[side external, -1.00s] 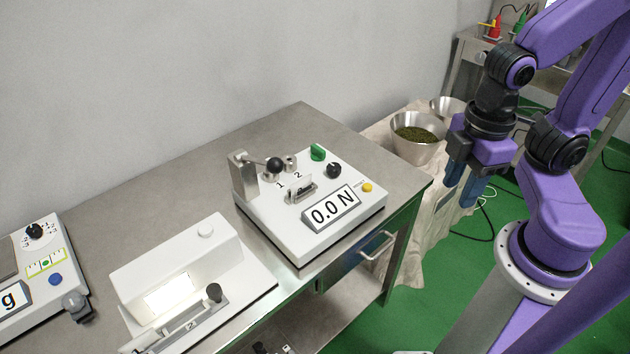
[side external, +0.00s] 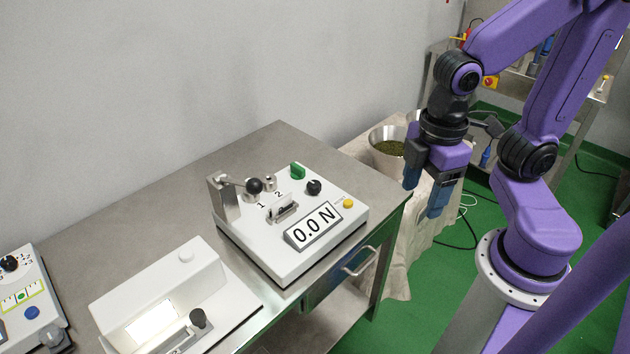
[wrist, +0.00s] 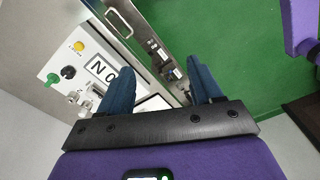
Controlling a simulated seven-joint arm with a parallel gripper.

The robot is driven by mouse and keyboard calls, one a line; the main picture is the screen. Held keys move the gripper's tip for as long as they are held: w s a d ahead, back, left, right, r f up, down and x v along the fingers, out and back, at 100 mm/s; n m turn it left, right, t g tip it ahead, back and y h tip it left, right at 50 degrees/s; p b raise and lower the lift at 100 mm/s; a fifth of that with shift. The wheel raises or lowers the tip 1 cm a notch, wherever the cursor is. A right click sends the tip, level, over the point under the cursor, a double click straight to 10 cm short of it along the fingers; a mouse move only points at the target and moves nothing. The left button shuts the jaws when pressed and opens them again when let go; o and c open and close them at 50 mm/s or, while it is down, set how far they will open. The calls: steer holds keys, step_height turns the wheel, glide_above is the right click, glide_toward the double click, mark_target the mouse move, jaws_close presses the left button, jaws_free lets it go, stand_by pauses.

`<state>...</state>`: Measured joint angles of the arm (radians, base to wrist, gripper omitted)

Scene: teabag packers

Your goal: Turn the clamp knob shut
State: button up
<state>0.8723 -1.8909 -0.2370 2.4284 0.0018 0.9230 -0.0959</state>
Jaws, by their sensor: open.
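The white tester with the "0.0 N" display (side external: 313,225) stands on the steel bench in the side view. On its top are a green knob (side external: 297,171), a black knob (side external: 314,187), a small metal clamp (side external: 283,208) by the marks 1 and 2, and a lever with a black ball (side external: 255,186). I cannot tell which is the clamp knob. My gripper (side external: 423,192) is open and empty, pointing down past the bench's right corner, apart from the tester. In the wrist view, the green knob (wrist: 52,79) and black knob (wrist: 68,72) lie left of my blue fingers (wrist: 160,80).
A white lit box (side external: 165,295) stands left of the tester on the bench. A drawer handle (side external: 360,262) juts from the bench front. A bowl of dark leaves (side external: 388,147) stands behind my gripper on a cloth-covered table. The bench behind the tester is clear.

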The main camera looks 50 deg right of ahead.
steer(key=w+a, duration=0.2)
steer(key=w, duration=0.8)
steer(key=n, duration=0.2)
glide_above(315, 183)
step_height(315, 183, down, 3)
step_height(315, 183, down, 17)
steer(key=shift+s, duration=0.1)
steer(key=c, duration=1.1)
